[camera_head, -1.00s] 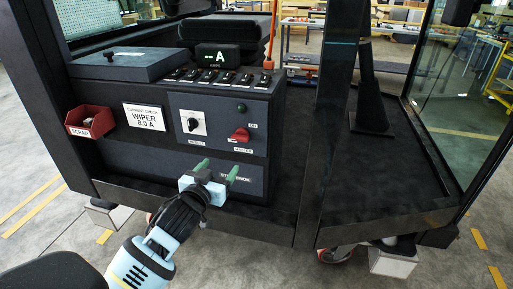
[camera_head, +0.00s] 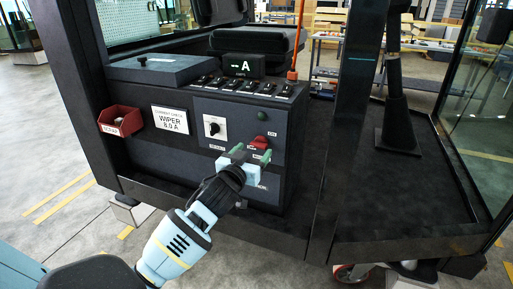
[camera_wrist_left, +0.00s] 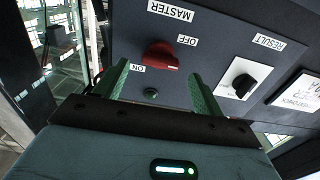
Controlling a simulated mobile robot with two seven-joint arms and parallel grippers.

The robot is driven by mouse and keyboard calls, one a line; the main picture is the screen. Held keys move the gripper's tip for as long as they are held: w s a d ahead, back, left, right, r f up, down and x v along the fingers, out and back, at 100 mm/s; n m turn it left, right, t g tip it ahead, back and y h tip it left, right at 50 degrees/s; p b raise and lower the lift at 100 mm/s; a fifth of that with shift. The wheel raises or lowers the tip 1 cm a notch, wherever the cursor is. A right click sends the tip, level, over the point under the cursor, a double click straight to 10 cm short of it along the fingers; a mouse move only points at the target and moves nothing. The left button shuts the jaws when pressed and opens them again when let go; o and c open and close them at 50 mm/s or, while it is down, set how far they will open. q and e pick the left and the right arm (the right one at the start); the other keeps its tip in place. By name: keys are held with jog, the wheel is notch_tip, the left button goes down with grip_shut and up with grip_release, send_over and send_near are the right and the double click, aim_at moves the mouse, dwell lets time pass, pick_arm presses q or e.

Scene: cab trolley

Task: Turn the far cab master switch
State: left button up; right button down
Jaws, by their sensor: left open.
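The red master switch (camera_head: 259,142) is a knob on the grey front panel of the cab console; it also shows in the left wrist view (camera_wrist_left: 160,55), upside down, between MASTER, OFF and ON labels. Which label it points at is hard to tell. My left gripper (camera_head: 252,153) is open and empty, its green fingers just below and in front of the knob in the head view. In the left wrist view the fingers (camera_wrist_left: 160,85) stand apart on either side of the knob's line, with no contact visible. My right gripper is out of view.
A black RESULT knob (camera_head: 213,127) sits left of the switch and a green lamp (camera_head: 262,116) above it. A row of toggles (camera_head: 245,84) and a display (camera_head: 243,66) reading A are above. A red scrap bin (camera_head: 120,121) hangs at left. A dark post (camera_head: 352,120) stands right.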

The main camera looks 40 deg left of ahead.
aim_at(257, 146)
pick_arm(q)
jog(key=shift+x, duration=1.65)
jog(key=c, duration=1)
